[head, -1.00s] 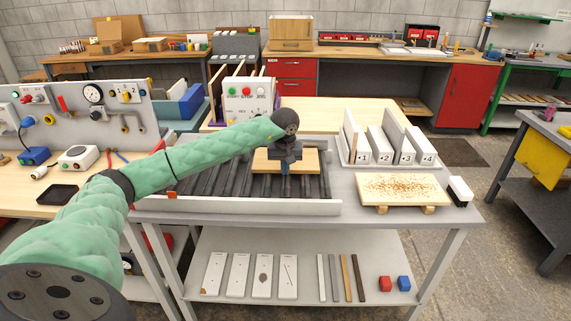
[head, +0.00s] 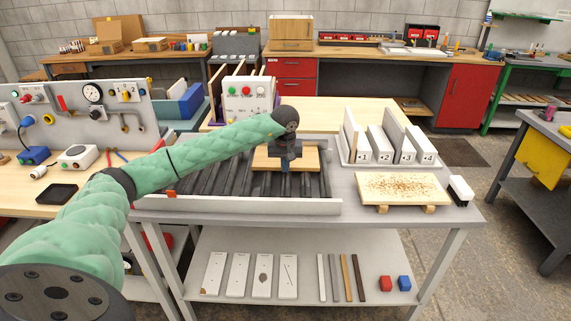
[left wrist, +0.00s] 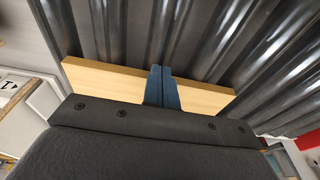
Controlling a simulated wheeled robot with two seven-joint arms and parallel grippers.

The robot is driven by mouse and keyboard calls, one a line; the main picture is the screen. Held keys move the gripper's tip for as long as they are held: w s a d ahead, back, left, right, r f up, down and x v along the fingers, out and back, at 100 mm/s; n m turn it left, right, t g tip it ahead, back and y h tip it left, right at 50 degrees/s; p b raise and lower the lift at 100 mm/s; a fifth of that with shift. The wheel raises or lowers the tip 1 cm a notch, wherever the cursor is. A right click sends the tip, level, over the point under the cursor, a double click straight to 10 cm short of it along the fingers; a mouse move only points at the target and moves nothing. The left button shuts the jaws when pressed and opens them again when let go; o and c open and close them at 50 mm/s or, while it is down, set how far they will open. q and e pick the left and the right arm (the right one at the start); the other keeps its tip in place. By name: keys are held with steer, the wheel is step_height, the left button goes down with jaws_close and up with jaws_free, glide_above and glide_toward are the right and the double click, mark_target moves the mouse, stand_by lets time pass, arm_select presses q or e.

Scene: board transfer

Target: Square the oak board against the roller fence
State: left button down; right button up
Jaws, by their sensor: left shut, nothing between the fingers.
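The oak board (head: 309,160) is a pale wooden piece lying flat on the dark rollers (head: 215,172) in the head view. My left gripper (head: 285,166) is shut and empty at the board's near side, with its blue fingertips down. In the left wrist view the closed fingers (left wrist: 161,86) overlap the middle of the board (left wrist: 110,80); I cannot tell for certain whether they touch it. A light rail (head: 240,205) runs along the near side of the rollers. The far rail (head: 318,141) is partly hidden by my arm. My right gripper is out of view.
A box with coloured buttons (head: 248,100) stands behind the rollers. At right are numbered white slots (head: 381,147), a speckled board (head: 402,188) on wooden blocks and a black-and-white block (head: 460,190). A shelf (head: 215,307) below holds plates and strips.

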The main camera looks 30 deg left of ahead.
arm_select(q)
steer(key=shift+s, duration=0.1)
steer(key=shift+s+d, duration=0.6)
steer(key=shift+s, duration=0.3)
steer(key=shift+r, duration=0.1)
step_height(320, 180, up, 7)
steer(key=p, duration=0.1)
stand_by(0.3)
stand_by(0.3)
